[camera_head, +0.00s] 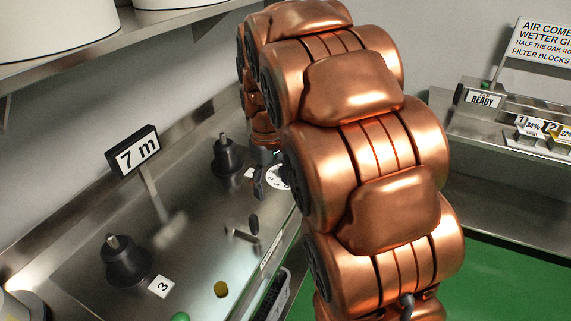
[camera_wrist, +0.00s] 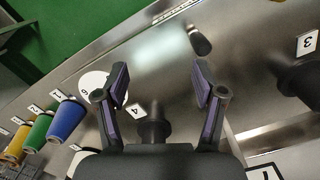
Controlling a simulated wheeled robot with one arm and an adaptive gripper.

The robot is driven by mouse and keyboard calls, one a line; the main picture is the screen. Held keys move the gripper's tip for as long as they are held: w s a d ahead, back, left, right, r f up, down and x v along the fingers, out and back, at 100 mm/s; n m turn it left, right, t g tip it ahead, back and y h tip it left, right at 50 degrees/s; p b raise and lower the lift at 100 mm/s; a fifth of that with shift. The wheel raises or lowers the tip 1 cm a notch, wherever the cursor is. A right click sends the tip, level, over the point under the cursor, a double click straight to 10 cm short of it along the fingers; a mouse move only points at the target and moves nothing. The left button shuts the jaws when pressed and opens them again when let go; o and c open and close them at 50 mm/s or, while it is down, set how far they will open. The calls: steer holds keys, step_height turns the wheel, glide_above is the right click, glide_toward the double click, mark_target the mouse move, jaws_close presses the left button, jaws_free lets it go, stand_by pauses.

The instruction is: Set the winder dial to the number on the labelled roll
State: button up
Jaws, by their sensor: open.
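The winder dial (camera_wrist: 92,84) is a white disc behind the left finger in the wrist view. Part of it is hidden, and its setting cannot be read. It also shows in the head view (camera_head: 278,176), partly behind my arm. My gripper (camera_wrist: 160,76) is open and empty above the bench, fingers spread, its left finger overlapping the dial in the picture. Whether it touches is unclear. Black spindles bear tags: one by "3" (camera_head: 125,262), another by "4" (camera_wrist: 155,130). No roll label is readable.
A dark lever (camera_wrist: 199,42) stands beyond my right finger. Blue (camera_wrist: 67,121), green and yellow tapered pieces with number tags stand at the left. A yellow button (camera_head: 221,289) is near the panel's front. White round items (camera_head: 55,25) sit on the upper shelf.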

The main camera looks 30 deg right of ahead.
steer(key=w+d+f, duration=0.1)
steer(key=w+d, duration=0.3)
steer(key=w+d+f+n+p, duration=0.1)
steer(key=w+d, duration=0.3)
steer(key=w, duration=0.1)
steer(key=w+d+f+n+p, duration=0.1)
steer(key=w+d, duration=0.4)
steer(key=shift+w+f+t, duration=0.15)
steer(key=shift+w+t, duration=0.05)
steer(key=shift+t, duration=0.2)
steer(key=shift+w+d+f, duration=0.1)
steer(key=shift+d+f, duration=0.1)
steer(key=shift+f, duration=0.15)
steer(key=shift+f+p, duration=1.8)
steer(key=shift+f, duration=1.9)
steer(key=c, duration=1.1)
steer(key=shift+f+b, duration=0.1)
steer(key=shift+b, duration=0.35)
steer(key=shift+c, duration=0.2)
